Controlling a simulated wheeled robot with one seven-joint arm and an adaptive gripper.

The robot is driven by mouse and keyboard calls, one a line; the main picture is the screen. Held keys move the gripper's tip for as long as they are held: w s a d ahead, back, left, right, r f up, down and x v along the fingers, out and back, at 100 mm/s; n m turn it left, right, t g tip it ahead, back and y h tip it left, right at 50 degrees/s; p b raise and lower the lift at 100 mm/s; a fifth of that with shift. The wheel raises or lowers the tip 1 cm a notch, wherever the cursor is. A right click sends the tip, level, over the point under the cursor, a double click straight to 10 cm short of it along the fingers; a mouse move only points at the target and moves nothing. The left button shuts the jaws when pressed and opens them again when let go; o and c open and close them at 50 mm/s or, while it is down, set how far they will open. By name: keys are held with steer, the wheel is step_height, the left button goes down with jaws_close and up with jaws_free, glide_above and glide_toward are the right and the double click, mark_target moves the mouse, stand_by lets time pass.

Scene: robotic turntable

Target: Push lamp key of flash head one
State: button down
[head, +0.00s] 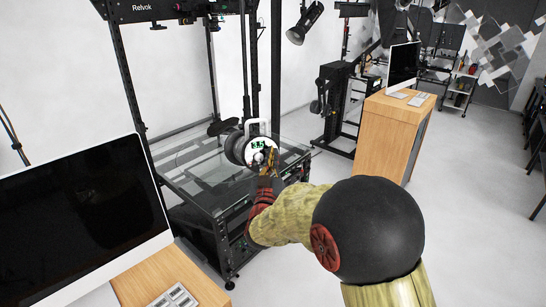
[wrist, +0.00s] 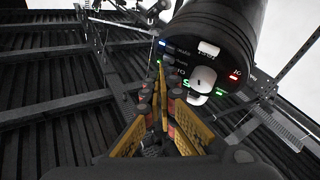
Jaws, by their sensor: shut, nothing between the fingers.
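In the wrist view the flash head (wrist: 205,50) shows a dark round panel with small keys, a white knob, and blue, green and red lights. The labels are too small to tell which key is the lamp key. My gripper (wrist: 160,75) is shut and empty, its fingertips at the panel's left edge; I cannot tell whether they touch it. In the head view my gripper (head: 268,165) is just below and right of the display.
The turntable rig (head: 210,200) has a glass top and dark upright posts around the flash head. A monitor (head: 85,210) on a wooden desk stands at the near left. A wooden cabinet (head: 385,140) with another monitor is at the right. The floor at the right is clear.

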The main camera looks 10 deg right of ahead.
steer(key=shift+s+r, duration=0.3)
steer(key=shift+s, duration=0.35)
steer(key=s+r+b, duration=0.1)
steer(key=s+r, duration=0.1)
steer(key=s, duration=0.3)
steer(key=shift+s+d+r, duration=0.2)
steer(key=shift+d+r, duration=0.05)
steer(key=shift+r, duration=0.05)
